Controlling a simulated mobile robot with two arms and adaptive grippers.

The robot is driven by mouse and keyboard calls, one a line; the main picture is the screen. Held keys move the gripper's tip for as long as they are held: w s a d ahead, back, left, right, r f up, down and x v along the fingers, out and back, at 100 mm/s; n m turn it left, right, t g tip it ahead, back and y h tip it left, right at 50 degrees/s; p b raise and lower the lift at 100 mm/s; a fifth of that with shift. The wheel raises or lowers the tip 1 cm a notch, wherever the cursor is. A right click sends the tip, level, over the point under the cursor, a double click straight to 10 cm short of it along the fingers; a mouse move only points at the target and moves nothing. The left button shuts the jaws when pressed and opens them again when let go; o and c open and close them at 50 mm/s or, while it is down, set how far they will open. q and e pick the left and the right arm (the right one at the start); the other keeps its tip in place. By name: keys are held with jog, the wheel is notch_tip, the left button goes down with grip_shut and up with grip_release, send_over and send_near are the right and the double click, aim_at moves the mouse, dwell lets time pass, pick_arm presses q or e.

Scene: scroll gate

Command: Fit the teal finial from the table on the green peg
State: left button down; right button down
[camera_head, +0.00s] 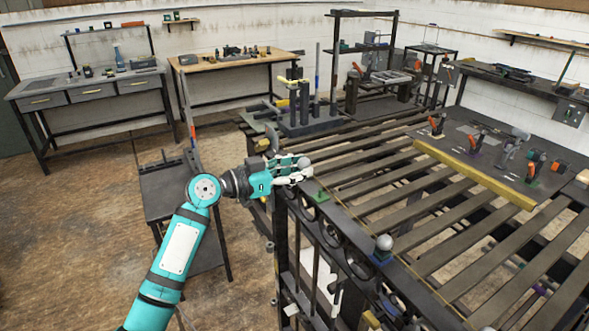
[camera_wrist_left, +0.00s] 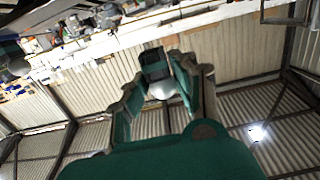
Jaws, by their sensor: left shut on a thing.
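My left gripper (camera_head: 297,171) is shut above the near left corner of the slatted frame. In the left wrist view its fingers (camera_wrist_left: 161,78) close on a small finial (camera_wrist_left: 154,62) with a dark teal block and a pale ball. In the head view the fingers mostly hide the finial. A small green piece (camera_head: 320,197) shows on the frame's rail just below and right of the gripper. It may be the green peg's base; the peg itself is too small to make out. The gripper looks apart from it. My right gripper is in neither view.
A yellow bar (camera_head: 475,174) lies across the slats. A dark block with upright posts (camera_head: 308,122) stands behind the gripper. A low dark table (camera_head: 172,188) stands left.

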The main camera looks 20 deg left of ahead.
aim_at(315, 199)
pick_arm(q)
jog(key=shift+x, duration=1.15)
jog(key=shift+w+d+f, duration=0.25)
jog(key=shift+w+d, duration=0.2)
jog(key=shift+w, duration=0.1)
jog(key=shift+w+d+f, duration=0.25)
jog(key=shift+w+d, duration=0.2)
jog(key=shift+w, duration=0.15)
jog(key=shift+f, duration=1.3)
jog(key=shift+b, duration=0.45)
jog(key=shift+b, duration=0.35)
jog(key=shift+b, duration=0.4)
jog(key=shift+f+b, duration=1.85)
jog(key=shift+b, duration=0.35)
dwell(0.3)
jog(key=c, duration=1)
grip_release()
